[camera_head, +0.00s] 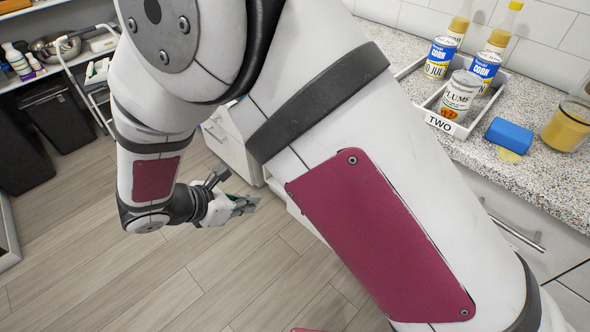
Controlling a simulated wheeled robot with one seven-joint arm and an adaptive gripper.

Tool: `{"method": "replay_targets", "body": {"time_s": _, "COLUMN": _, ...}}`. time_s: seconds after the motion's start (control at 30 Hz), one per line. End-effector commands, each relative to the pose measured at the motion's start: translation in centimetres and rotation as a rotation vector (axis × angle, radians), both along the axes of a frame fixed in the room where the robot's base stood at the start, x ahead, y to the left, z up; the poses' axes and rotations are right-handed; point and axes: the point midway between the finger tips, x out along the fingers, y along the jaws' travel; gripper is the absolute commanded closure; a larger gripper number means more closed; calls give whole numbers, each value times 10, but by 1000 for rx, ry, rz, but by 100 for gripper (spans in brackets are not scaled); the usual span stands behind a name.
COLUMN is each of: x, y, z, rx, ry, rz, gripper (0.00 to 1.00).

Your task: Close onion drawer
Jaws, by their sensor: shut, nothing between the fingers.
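My gripper (246,204) is at the lower middle left, above the wooden floor, with its fingers shut and nothing between them. A white drawer cabinet (228,145) shows behind my arm, a little above my gripper in the picture. A gap appears between my gripper and its front, but I cannot tell the distance. Part of a white drawer front (500,205) with a metal handle shows at the right, under the counter. My arm hides most of the cabinet row. No onion is visible, and I cannot tell which drawer is the onion drawer or how far it is open.
The speckled counter (545,180) holds a white tray (463,130) marked TWO with cans and bottles, a blue object (509,135) and a jar (568,125). Dark bins (55,115) and a shelf (60,65) stand at the left. The floor (130,275) is clear.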

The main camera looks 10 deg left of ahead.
Motion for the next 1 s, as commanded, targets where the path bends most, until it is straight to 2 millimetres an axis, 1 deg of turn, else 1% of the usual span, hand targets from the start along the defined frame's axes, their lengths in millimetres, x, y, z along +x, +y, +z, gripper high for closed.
{"method": "replay_targets", "body": {"time_s": 0.03, "x": -1, "y": 3, "z": -5, "rx": -8, "ry": 2, "rz": 15, "gripper": 100}}
{"method": "replay_targets", "body": {"time_s": 0.1, "x": 0, "y": 3, "z": -9, "rx": -12, "ry": 3, "rz": 23, "gripper": 100}}
{"method": "replay_targets", "body": {"time_s": 0.27, "x": 10, "y": -5, "z": -20, "rx": -12, "ry": 3, "rz": 20, "gripper": 100}}
{"method": "replay_targets", "body": {"time_s": 0.7, "x": 58, "y": -44, "z": -78, "rx": -12, "ry": 4, "rz": 18, "gripper": 100}}
{"method": "replay_targets", "body": {"time_s": 0.8, "x": 71, "y": -53, "z": -74, "rx": -9, "ry": 2, "rz": 17, "gripper": 100}}
{"method": "replay_targets", "body": {"time_s": 1.0, "x": 85, "y": -64, "z": -74, "rx": -8, "ry": 2, "rz": 20, "gripper": 100}}
